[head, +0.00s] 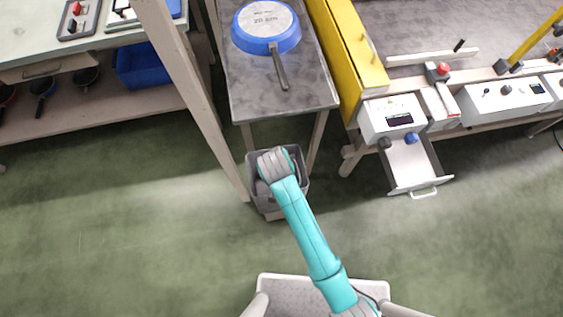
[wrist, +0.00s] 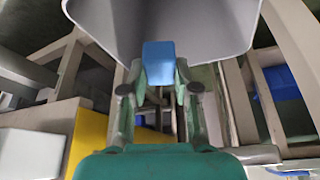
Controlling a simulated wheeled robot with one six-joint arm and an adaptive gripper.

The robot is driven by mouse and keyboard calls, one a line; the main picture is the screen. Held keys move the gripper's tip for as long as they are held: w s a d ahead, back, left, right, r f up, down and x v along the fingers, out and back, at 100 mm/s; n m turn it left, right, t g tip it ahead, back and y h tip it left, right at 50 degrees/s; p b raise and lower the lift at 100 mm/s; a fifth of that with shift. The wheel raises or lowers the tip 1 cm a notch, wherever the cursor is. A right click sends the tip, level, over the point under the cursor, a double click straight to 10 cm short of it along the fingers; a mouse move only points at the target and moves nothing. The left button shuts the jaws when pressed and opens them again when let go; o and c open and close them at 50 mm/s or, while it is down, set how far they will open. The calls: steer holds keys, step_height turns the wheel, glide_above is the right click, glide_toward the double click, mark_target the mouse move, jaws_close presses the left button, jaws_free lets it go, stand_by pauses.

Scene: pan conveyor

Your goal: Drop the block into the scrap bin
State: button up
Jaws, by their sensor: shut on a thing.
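The blue block (wrist: 158,62) is held between the two fingers of my gripper (wrist: 160,88) in the wrist view. The grey scrap bin (head: 262,203) stands on the green floor in front of the grey metal table in the head view. My wrist is over the bin's opening there and hides the gripper, the block and part of the bin's inside. In the wrist view the bin (wrist: 225,28) fills the top, behind the block. I cannot tell how high the block is relative to the rim.
A blue pan (head: 267,44) lies upside down on the metal table (head: 255,98), its handle toward me. A wooden post (head: 190,90) rises left of the bin. An open drawer (head: 408,165) juts out at right. The floor around is clear.

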steer(key=shift+f, duration=2.15)
steer(key=o, duration=0.8)
steer(key=shift+o, duration=0.2)
steer(key=shift+r, duration=0.15)
steer(key=v, duration=1.1)
steer(key=shift+s+r, duration=0.15)
steer(key=shift+r, duration=0.25)
steer(key=shift+d+f, duration=0.1)
steer(key=shift+d, duration=0.05)
